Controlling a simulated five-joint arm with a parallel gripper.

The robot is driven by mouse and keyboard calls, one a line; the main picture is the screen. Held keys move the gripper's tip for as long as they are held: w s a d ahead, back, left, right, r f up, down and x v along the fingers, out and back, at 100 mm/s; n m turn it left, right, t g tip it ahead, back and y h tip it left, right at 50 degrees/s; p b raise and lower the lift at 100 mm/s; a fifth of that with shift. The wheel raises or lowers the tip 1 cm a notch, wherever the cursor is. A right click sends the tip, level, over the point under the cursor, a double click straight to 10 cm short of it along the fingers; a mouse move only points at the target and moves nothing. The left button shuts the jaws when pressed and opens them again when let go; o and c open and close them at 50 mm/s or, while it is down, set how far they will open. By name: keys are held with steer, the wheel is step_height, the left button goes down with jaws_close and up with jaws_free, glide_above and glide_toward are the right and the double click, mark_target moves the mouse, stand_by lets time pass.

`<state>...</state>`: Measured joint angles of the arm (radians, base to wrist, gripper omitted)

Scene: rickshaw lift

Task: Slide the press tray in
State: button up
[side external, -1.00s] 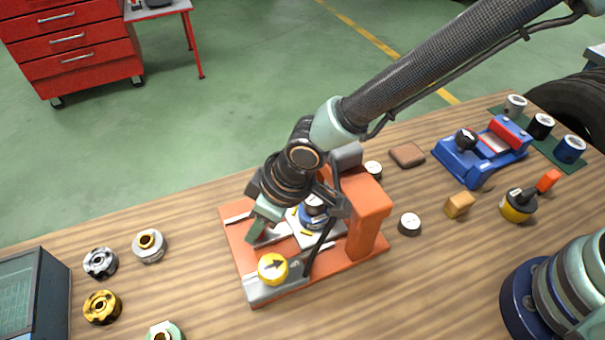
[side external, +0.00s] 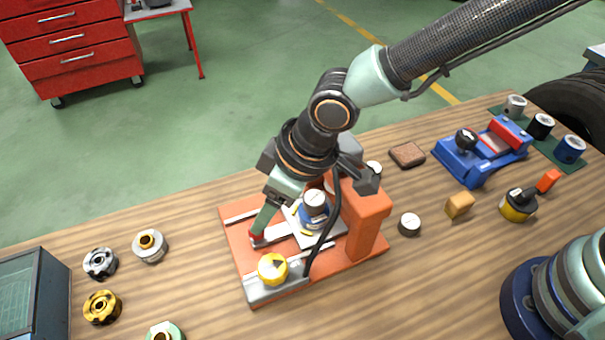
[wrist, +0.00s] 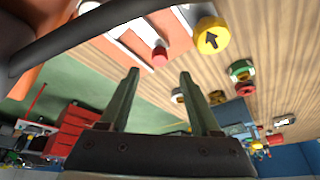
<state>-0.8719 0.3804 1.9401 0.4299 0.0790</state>
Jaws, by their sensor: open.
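The orange press (side external: 367,215) stands on the bench with its pale tray (side external: 328,238) on the base. A blue part with a brownish-silver top (side external: 315,206) sits on the tray, beside the press column. A red knob (side external: 257,237) is at the tray's left end; it also shows in the wrist view (wrist: 160,56). My gripper (side external: 263,226) is over the left of the base, tilted down, with its tips close to the knob. In the wrist view my gripper (wrist: 160,74) is open and empty, with the knob just beyond and between its tips. Contact cannot be told.
A yellow arrow button (side external: 273,268) sits at the base's front corner. Several ring parts (side external: 102,306) lie on the left of the bench. A blue fixture (side external: 482,152), a wooden block (side external: 459,205) and a round part (side external: 409,224) are to the right.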

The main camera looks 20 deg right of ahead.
steer(key=shift+v, duration=2.75)
steer(key=shift+w+a+g+h, duration=1.4)
steer(key=shift+w+a+h, duration=0.3)
steer(key=shift+a, duration=0.25)
step_height(320, 180, down, 11)
steer(key=shift+f, duration=0.15)
jaws_close()
